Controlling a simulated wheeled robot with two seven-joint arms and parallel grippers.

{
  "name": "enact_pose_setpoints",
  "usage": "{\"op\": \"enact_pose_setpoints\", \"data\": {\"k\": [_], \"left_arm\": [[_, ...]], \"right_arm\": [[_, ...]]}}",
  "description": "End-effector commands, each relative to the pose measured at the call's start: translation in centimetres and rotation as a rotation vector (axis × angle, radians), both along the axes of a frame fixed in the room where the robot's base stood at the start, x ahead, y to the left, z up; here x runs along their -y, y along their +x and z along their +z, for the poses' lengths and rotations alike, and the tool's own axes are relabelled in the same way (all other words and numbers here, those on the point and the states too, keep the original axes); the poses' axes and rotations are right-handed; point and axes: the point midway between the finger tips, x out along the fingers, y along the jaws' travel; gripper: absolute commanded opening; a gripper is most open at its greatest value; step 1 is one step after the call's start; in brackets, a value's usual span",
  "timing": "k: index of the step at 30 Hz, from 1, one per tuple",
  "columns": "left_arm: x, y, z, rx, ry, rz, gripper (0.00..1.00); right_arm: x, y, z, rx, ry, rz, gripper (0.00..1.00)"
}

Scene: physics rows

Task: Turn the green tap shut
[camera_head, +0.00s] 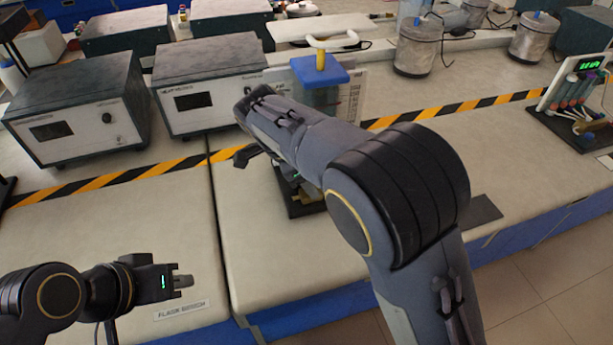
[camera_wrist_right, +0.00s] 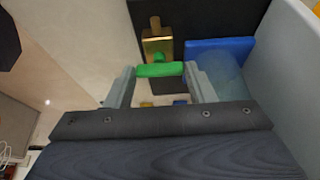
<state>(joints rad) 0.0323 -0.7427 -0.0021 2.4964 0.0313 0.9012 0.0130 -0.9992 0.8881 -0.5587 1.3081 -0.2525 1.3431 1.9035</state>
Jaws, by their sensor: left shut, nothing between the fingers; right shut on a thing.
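The green tap handle (camera_wrist_right: 158,70) is a short green bar lying across between the two fingers of my right gripper (camera_wrist_right: 164,76) in the right wrist view. The fingers are shut on its ends. A brass fitting (camera_wrist_right: 157,45) shows just beyond the handle. In the head view my right forearm covers most of the tap; a bit of brass (camera_head: 306,198) shows below it on a dark base plate (camera_head: 297,209). My left gripper (camera_head: 187,281) is shut and empty above the front left bench, far from the tap.
A blue-topped apparatus (camera_head: 320,70) with a pale curved handle stands just behind my right arm. Grey instrument boxes (camera_head: 208,88) stand behind the yellow-black tape (camera_head: 120,178). Metal canisters (camera_head: 417,47) and a tube rack (camera_head: 575,95) are at right. The front left bench is mostly clear.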

Motion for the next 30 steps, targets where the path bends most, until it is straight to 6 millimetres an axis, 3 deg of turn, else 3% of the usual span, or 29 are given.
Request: {"op": "enact_pose_setpoints", "data": {"k": [4,5,10,20,30], "left_arm": [[0.0,0.0,0.0,0.0,0.0,0.0,0.0],[0.0,0.0,0.0,0.0,0.0,0.0,0.0],[0.0,0.0,0.0,0.0,0.0,0.0,0.0],[0.0,0.0,0.1,0.0,0.0,0.0,0.0],[0.0,0.0,0.7,0.0,0.0,0.0,0.0]], "right_arm": [[0.0,0.0,0.1,0.002,0.002,0.0,0.26],[0.0,0.0,0.1,0.002,0.002,0.0,0.5],[0.0,0.0,0.0,0.002,0.002,0.0,0.71],[-0.2,0.0,0.4,0.002,0.002,0.001,0.71],[-2.2,-0.6,5.4,0.003,0.003,0.002,0.71]]}}
